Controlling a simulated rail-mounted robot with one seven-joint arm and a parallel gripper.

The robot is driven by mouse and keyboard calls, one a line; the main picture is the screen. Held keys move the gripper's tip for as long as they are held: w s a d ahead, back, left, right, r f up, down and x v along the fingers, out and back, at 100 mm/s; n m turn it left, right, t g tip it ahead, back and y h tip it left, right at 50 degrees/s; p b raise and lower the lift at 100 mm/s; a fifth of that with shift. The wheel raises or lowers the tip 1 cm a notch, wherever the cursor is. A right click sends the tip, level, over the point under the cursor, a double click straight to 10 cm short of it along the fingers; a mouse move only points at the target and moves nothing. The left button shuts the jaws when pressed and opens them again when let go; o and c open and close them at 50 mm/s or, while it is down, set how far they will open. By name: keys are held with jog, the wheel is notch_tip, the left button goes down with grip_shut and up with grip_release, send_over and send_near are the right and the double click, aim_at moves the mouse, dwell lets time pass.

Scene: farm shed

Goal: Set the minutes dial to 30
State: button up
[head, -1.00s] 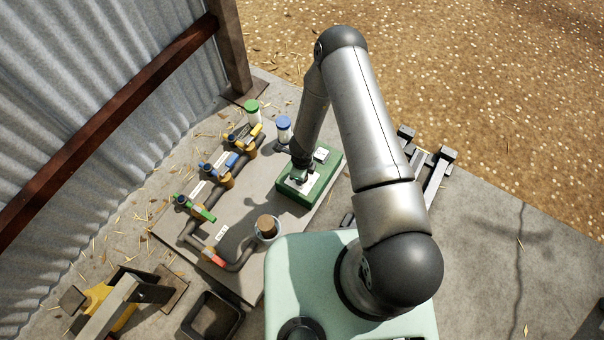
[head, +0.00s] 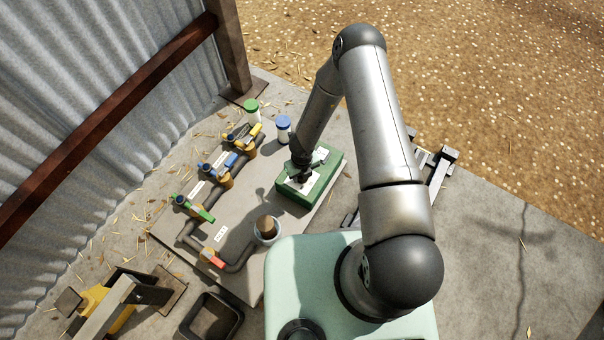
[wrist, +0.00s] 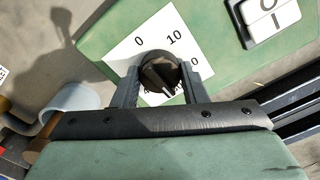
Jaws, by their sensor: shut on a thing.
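The minutes dial is a black round knob (wrist: 158,76) on a white scale plate (wrist: 126,50) fixed to a green box (head: 322,190). In the wrist view, 0 and 10 on the plate are readable; other numbers are partly hidden by the knob and fingers. My gripper (wrist: 160,74) is shut on the knob, with one finger on each side of it. A ridge crosses the knob's face slantwise, but I cannot tell which number it marks. In the head view my gripper (head: 301,171) is over the box's left part, and my arm hides much of the knob.
A white rocker switch (wrist: 268,17) is beside the plate on the box. Pipes with green (head: 203,213), blue (head: 231,160) and yellow (head: 254,131) valve handles lie to the left. A blue-lidded jar (head: 284,124) stands behind. A grey cup (head: 267,231) stands in front.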

jog(key=shift+m, duration=0.3)
jog(key=o, duration=1)
jog(key=shift+r, duration=0.1)
notch_tip(320, 180, up, 17)
jog(key=p, duration=0.7)
jog(key=shift+r+p, duration=0.1)
jog(key=shift+p, duration=0.3)
